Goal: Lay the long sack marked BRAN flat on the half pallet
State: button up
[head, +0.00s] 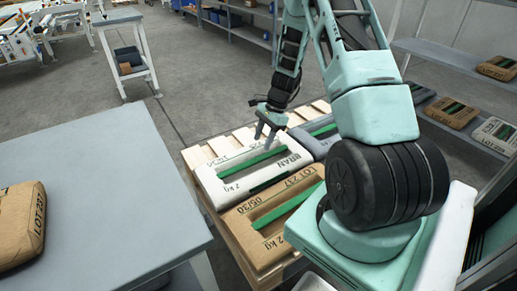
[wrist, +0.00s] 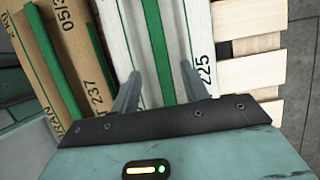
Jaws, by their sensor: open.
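A long white sack marked BRAN (head: 207,183) lies flat on the wooden half pallet (head: 196,155), with a green strip along its top. In the wrist view the white sack (wrist: 203,45) runs away from my gripper. In the wrist view my gripper (wrist: 160,88) is open, one finger on each side of the green strip (wrist: 158,60). The fingers do not press on the strip. Whether the fingertips touch the sack's top cannot be told.
A grey table (head: 90,190) with a brown sack stands left; shelves (head: 455,65) stand right.

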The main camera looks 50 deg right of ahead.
jog(key=s+a+r+n+g, duration=0.1)
jog(key=a+r+n, duration=0.55)
jog(key=a, duration=0.65)
jog(key=s+a+r+n+g, duration=0.1)
jog(key=a+r+n, duration=0.6)
jog(key=a, duration=0.6)
jog(key=s+a+r+n+h, duration=0.1)
jog(key=s+a+r+n, duration=0.2)
jog(key=s+a+n, duration=0.3)
jog(key=s+a+r+n+h, duration=0.2)
jog(key=s+a+r+n, duration=0.2)
jog(key=s, duration=1)
jog(key=a+n, duration=0.3)
jog(key=n, duration=0.2)
jog(key=shift+s+a+t+h, duration=0.15)
jog(key=shift+s+t+h, duration=0.15)
jog(key=shift+t, duration=0.1)
notch_tip(320, 180, up, 16)
jog(key=p, duration=1.6)
jog(key=shift+r+p, duration=0.2)
jog(key=shift+p, duration=0.2)
jog(key=shift+w, duration=0.1)
